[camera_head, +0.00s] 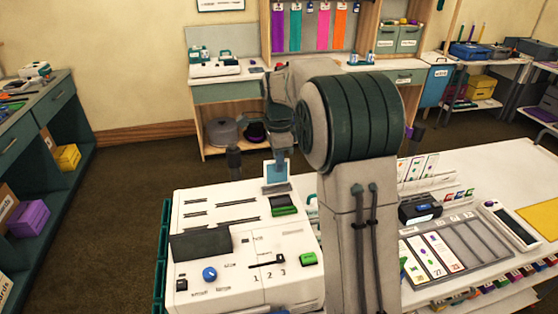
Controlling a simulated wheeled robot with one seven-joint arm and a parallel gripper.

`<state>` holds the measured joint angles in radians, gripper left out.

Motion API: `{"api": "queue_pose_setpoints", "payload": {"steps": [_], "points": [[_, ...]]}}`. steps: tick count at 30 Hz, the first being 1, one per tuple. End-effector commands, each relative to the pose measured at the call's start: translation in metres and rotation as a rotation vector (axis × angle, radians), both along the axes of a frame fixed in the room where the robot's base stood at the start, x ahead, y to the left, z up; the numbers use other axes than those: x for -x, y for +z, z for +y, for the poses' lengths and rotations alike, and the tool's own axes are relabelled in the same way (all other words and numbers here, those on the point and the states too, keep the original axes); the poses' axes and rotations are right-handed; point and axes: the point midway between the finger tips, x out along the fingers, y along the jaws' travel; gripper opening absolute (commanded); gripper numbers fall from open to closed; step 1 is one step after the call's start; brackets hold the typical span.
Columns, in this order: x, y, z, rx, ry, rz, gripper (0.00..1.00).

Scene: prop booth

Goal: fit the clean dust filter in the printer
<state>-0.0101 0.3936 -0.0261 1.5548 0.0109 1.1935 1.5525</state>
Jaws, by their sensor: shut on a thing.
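The white printer (191,270) stands at the lower middle, with several narrow slots, a dark panel, a blue knob and green parts on its top. My gripper (279,158) points down over the printer's back right corner, partly hidden behind my arm. It is shut on a small blue-framed panel with a pale grey face, which looks like the clean dust filter (276,174). The filter is upright, just behind the green block (284,205) on the printer. I cannot tell whether its lower edge touches the printer.
My arm hides the printer's right edge. Right of it, a white table (508,165) bears a card tray (455,245), a dark device (420,209) and a yellow mat (541,218). A back bench (225,92) and a left bench (45,105) stand beyond open brown floor.

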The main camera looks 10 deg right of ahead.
Motion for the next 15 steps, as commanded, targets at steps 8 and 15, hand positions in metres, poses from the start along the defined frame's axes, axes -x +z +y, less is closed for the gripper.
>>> {"api": "queue_pose_setpoints", "payload": {"steps": [8,15], "points": [[0.0,-0.005,0.0,0.0,0.0,0.0,0.02],[0.0,-0.013,0.0,0.0,0.0,0.0,0.02]]}}
